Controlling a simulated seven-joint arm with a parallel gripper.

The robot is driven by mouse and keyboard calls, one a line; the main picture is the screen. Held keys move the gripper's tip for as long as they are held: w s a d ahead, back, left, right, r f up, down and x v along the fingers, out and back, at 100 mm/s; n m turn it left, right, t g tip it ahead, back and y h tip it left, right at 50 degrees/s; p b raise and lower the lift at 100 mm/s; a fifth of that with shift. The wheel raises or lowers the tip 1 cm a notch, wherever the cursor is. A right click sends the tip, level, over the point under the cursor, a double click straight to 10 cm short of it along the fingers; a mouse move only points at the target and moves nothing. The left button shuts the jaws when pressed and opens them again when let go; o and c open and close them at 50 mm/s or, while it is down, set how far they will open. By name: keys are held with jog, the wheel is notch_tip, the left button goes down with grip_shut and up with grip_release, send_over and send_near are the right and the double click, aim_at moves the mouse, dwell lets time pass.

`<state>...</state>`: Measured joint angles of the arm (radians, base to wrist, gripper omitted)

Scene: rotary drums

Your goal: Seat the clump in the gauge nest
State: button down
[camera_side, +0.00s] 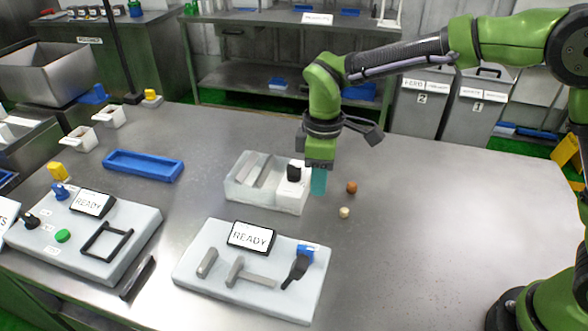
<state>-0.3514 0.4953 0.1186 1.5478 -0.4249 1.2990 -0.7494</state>
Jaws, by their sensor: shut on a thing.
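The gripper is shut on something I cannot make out. A brown round lump (351,187) lies on the table just right of the gripper, and a pale lump (344,212) lies nearer the front. I cannot tell which thing is the clump.
A white panel (215,275) with a READY screen, grey bars and a black-and-blue handle stands in front. Another READY panel (125,262) with knobs and a black frame is at left. A blue tray (143,165) lies behind it. The table's right side is clear.

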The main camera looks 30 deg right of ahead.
jog(key=a+f+n, duration=0.1)
jog(key=a+n, duration=0.3)
jog(key=a, duration=0.1)
jog(key=a+f+n, duration=0.1)
jog(key=a+n, duration=0.3)
jog(key=a, duration=0.1)
jog(key=s+a+f+n, duration=0.1)
jog(key=a+n, duration=0.2)
jog(key=a, duration=0.2)
jog(key=shift+a+f+n, duration=0.25)
jog(key=shift+a+n, duration=0.1)
jog(key=shift+n, duration=0.05)
jog(key=a+n, duration=0.4)
jog(key=s+a+n, duration=0.1)
jog(key=a+n, duration=0.1)
jog(key=n, duration=0.1)
jog(key=shift+f, duration=0.35)
jog(key=n, duration=0.2)
jog(key=a+r+n, duration=0.1)
jog(key=shift+w+a+n, duration=0.1)
jog(key=shift+w+n, duration=0.2)
jog(key=n, duration=0.3)
jog(key=shift+w+r, duration=0.15)
jog(key=shift+r, duration=0.25)
